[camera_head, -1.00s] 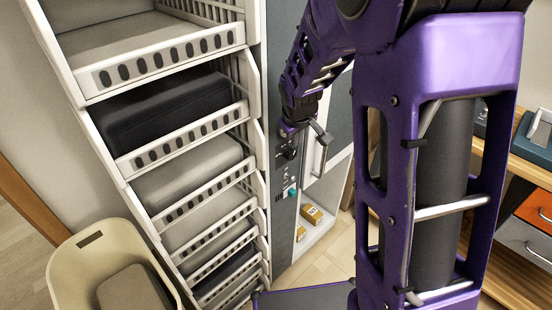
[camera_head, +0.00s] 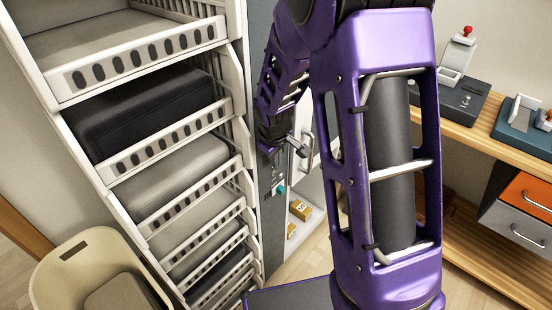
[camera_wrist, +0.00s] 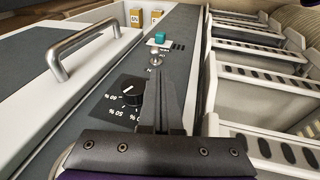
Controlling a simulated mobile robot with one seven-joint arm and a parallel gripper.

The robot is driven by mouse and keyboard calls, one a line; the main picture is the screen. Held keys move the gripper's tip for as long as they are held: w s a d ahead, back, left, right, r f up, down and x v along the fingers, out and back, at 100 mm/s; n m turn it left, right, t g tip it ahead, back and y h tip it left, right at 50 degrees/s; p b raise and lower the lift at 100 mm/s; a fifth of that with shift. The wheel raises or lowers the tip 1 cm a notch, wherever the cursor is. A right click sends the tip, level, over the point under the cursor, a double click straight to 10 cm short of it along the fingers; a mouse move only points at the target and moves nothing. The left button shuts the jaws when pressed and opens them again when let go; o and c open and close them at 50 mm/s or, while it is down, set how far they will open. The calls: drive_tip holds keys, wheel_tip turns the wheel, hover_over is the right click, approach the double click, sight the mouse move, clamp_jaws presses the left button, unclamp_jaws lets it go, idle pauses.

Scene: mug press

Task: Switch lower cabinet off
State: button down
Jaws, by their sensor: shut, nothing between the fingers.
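The lower cabinet (camera_wrist: 40,75) has a dark grey front with a metal bar handle (camera_wrist: 85,45) at the left of the wrist view. Its narrow control panel (camera_head: 267,205) runs beside the white rack. On the panel in the wrist view are a black dial (camera_wrist: 128,91) with percent marks, a small metal toggle switch (camera_wrist: 155,57) and a teal button (camera_wrist: 160,37). My gripper (camera_wrist: 160,78) is shut and empty, with its fingertips over the panel, just short of the toggle. I cannot tell whether they touch it. The fingers hide part of the panel beside the dial.
A white rack (camera_head: 140,160) with several drawers stands close beside the panel. Yellow boxes (camera_head: 300,210) lie in an open white compartment. A beige chair (camera_head: 85,265) is at lower left. A wooden bench (camera_head: 480,125) with devices stands at right.

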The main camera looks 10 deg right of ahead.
sight(279, 175)
drive_tip(key=x, duration=0.6)
drive_tip(key=shift+b, duration=0.4)
drive_tip(key=shift+s+d+f, duration=0.2)
drive_tip(key=shift+s+d, duration=0.05)
drive_tip(key=shift+s, duration=0.05)
idle(0.9)
